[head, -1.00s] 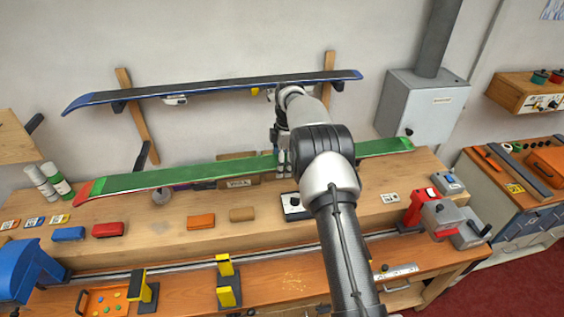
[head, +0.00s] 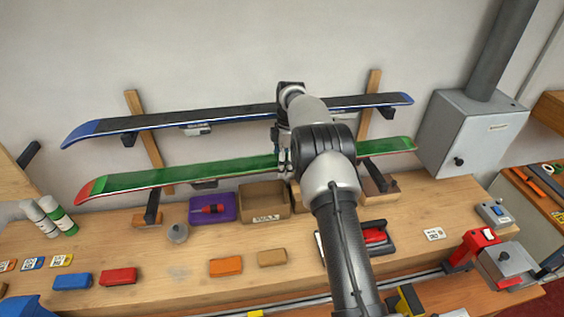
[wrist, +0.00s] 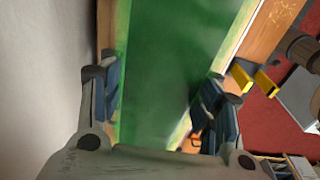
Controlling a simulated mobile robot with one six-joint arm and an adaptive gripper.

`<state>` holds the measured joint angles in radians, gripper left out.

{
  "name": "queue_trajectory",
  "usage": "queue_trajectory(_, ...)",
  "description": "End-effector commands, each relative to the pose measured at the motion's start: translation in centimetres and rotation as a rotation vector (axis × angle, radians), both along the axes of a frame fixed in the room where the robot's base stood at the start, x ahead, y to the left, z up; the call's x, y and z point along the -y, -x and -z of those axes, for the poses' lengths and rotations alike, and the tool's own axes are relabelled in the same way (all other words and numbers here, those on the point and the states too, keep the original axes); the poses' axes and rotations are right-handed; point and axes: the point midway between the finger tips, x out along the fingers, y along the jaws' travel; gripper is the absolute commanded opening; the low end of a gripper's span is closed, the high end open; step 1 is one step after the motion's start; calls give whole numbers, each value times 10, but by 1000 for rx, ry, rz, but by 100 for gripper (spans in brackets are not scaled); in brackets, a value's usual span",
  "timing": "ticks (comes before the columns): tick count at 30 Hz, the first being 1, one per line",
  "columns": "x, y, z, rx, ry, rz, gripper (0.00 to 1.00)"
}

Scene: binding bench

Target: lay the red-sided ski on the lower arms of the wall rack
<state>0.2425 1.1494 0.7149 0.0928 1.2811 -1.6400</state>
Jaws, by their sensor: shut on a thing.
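The red-sided ski has a green top and a red tip. It shows in the head view (head: 190,174) as a long level strip in front of the wall rack. My gripper (head: 284,158) is shut on the ski near its middle. In the wrist view the fingers (wrist: 160,90) lie along both edges of the green ski (wrist: 180,50). The rack's lower left arm (head: 152,206) shows just below the ski, and the lower right arm (head: 380,180) is below it too. I cannot tell whether the ski touches them.
A blue ski (head: 220,115) lies on the rack's upper arms, above and behind the green one. Below on the bench are a purple tray (head: 228,215), a cardboard box (head: 263,203) and several coloured blocks. A grey wall box (head: 470,135) stands right of the rack.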

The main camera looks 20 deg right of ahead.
Motion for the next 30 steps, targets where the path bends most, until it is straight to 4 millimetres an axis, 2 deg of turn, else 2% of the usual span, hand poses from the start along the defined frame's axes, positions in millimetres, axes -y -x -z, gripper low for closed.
queue_trajectory(8, 0, -1, 13, 4, 0, 0, 29)
queue_trajectory(30, 0, -1, 74, 5, 0, 0, 29)
